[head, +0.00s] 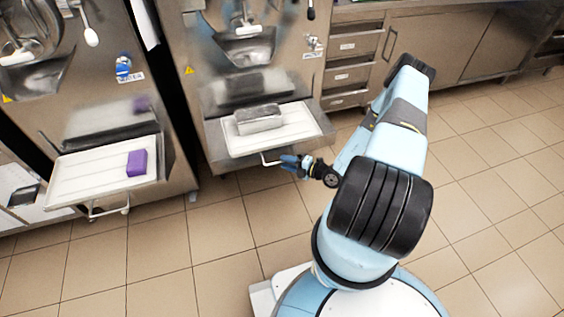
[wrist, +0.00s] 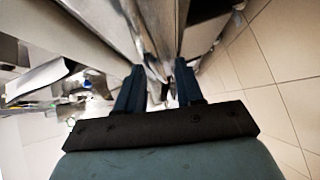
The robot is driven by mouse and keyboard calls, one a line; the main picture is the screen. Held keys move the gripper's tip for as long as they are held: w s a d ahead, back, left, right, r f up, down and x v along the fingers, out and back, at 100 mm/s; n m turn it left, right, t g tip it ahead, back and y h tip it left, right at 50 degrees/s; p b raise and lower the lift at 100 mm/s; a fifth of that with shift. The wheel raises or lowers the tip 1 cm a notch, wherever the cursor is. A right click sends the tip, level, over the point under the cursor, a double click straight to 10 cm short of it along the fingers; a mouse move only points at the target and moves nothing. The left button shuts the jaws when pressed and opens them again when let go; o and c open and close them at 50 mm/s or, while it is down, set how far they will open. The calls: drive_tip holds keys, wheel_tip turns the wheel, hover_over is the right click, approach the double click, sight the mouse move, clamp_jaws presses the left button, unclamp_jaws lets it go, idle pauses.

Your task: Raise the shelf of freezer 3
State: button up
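Two batch freezers show in the head view, and I cannot read which one is number 3. The nearer-to-centre freezer (head: 205,80) has a white shelf (head: 290,130) folded out at its front, with a metal pan (head: 258,119) on it. A thin handle (head: 268,158) hangs at that shelf's front edge. My gripper (head: 287,163) is just right of this handle; contact cannot be made out. In the wrist view my gripper (wrist: 160,84) has its two dark blue fingers apart, with a gap between them. The handle is not clear there.
The left freezer (head: 110,70) has its own white shelf (head: 85,176) out, with a purple block (head: 137,162) on it and a handle (head: 108,207) below. Steel drawers and cabinets (head: 440,48) line the back right. The tiled floor (head: 500,170) on the right is clear.

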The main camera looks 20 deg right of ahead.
drive_tip(key=shift+x, duration=1.25)
clamp_jaws()
